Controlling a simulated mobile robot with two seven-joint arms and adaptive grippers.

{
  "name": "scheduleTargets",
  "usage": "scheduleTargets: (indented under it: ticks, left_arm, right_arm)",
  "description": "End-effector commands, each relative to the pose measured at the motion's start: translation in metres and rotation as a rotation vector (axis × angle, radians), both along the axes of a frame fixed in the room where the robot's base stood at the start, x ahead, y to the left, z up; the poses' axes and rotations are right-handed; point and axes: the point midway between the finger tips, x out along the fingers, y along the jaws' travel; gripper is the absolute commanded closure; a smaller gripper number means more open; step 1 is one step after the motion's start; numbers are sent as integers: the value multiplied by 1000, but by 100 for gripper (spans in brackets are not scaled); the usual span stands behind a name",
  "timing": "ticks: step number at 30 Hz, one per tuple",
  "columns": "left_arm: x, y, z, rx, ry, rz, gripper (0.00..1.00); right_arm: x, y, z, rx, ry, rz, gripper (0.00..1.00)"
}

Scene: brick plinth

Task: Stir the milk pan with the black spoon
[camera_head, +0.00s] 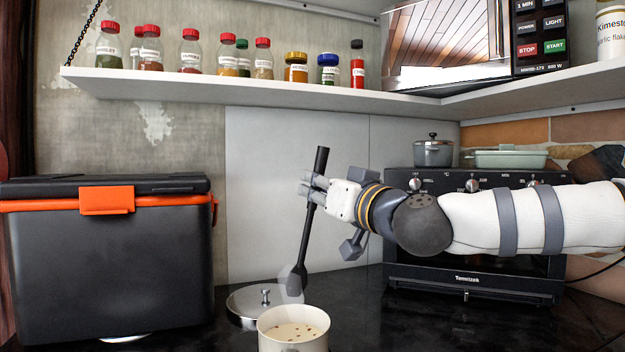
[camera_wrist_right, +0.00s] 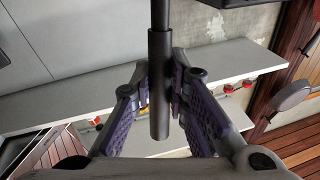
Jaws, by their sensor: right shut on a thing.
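The black spoon (camera_head: 307,225) is held by its handle in my right gripper (camera_head: 314,190), steeply tilted with its bowl end down. The right wrist view shows the spoon handle (camera_wrist_right: 159,85) between the two fingers of the right gripper (camera_wrist_right: 161,90). The cream milk pan (camera_head: 293,340) stands at the bottom edge of the head view, open, with pale liquid and dark specks in it. The spoon's bowl end appears just above and behind the pan's rim, outside the liquid. Its exact depth is hard to tell. My left gripper is out of view.
A metal lid with a knob (camera_head: 248,306) lies on the dark counter (camera_head: 365,320) behind the pan. A black cooler box (camera_head: 110,265) stands left. A black oven (camera_head: 470,285) with a pot (camera_head: 432,154) and a green dish (camera_head: 510,159) stands right. A jar shelf (camera_head: 250,91) hangs above.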

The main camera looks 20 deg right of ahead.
Motion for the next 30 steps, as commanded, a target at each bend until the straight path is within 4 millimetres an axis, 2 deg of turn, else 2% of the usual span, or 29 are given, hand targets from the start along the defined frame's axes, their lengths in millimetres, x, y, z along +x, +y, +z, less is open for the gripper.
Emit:
scheduleTargets:
  ticks: [6,18,24,30]
  left_arm:
    - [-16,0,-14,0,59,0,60]
    - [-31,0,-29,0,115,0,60]
    - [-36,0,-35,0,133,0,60]
    - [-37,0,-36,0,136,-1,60]
  right_arm:
    - [0,-7,-38,3,15,1,100]
    - [2,1,-84,-1,8,1,100]
    - [3,4,-99,0,5,1,100]
    - [2,4,-102,1,1,1,100]
